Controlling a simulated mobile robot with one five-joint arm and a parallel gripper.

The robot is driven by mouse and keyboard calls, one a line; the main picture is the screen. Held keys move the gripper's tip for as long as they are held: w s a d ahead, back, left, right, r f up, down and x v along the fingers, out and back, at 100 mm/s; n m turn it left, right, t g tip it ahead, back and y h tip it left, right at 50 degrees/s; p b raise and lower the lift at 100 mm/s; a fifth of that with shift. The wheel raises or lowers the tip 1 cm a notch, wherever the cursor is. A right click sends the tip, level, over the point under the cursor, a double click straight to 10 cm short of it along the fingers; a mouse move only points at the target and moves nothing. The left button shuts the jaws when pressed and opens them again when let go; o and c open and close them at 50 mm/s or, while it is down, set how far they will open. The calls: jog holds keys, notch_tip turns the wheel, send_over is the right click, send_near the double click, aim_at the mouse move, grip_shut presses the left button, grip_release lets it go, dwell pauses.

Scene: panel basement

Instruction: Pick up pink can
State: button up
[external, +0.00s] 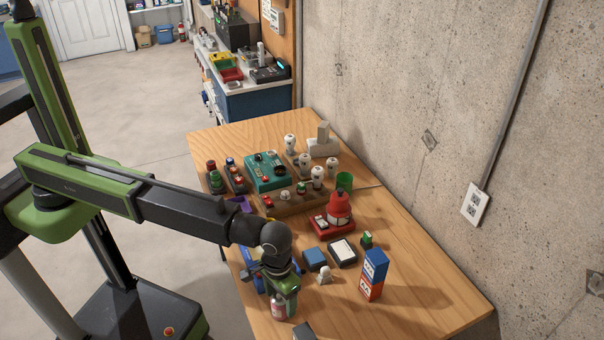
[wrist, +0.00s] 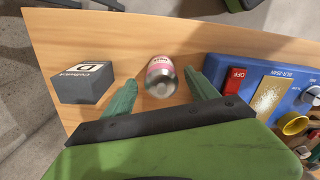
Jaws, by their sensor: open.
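A pink can (wrist: 160,78) with silver ends stands on the wooden table in the wrist view, between and just beyond the fingertips of my gripper (wrist: 157,92). The fingers are apart, one on each side of the can, and nothing is held. In the external view the pink can (external: 279,308) shows low at the table's near edge, right below my gripper (external: 284,290). My gripper partly hides it there. I cannot tell whether a finger touches the can.
A dark grey box (wrist: 85,82) stands left of the can in the wrist view. A blue panel (wrist: 270,85) with a red switch stands close on the right. In the external view, a stacked blue and red box (external: 374,274) and a small white figure (external: 324,274) stand to the right.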

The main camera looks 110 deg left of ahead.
aim_at(280, 307)
notch_tip(280, 307, down, 5)
jog(key=b, duration=0.3)
jog(key=shift+s+r+b, duration=0.1)
jog(key=shift+b, duration=0.3)
jog(key=shift+r, duration=0.2)
jog(key=shift+c, duration=0.3)
grip_shut()
